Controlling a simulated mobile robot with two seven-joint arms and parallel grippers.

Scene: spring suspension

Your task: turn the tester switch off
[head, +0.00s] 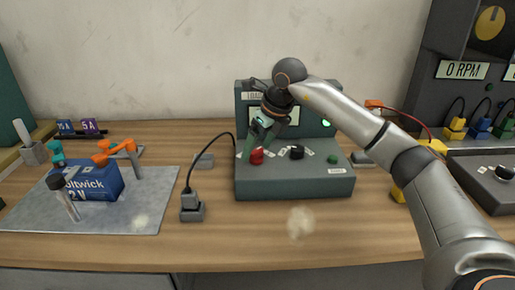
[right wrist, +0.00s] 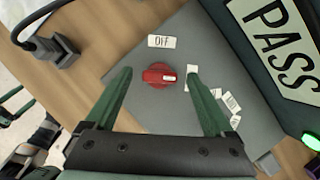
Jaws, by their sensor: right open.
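The tester (head: 295,183) is a grey-green box with a sloped front and an upright back panel, in the middle of the bench. Its red rotary switch (head: 257,156) is at the left of the front; it also shows in the right wrist view (right wrist: 158,76). The switch's white mark points right in that view, toward a label (right wrist: 192,77) partly hidden by a finger, not toward the OFF label (right wrist: 161,41). My right gripper (head: 262,138) is open, its green fingers on either side of the switch with gaps visible.
A black knob (head: 296,152) and a green button (head: 333,159) sit right of the switch. A green lamp (head: 326,123) glows beside a PASS sign (right wrist: 280,40). A plug (head: 191,205) with a black cable stands left of the tester. A blue battery (head: 95,182) is farther left.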

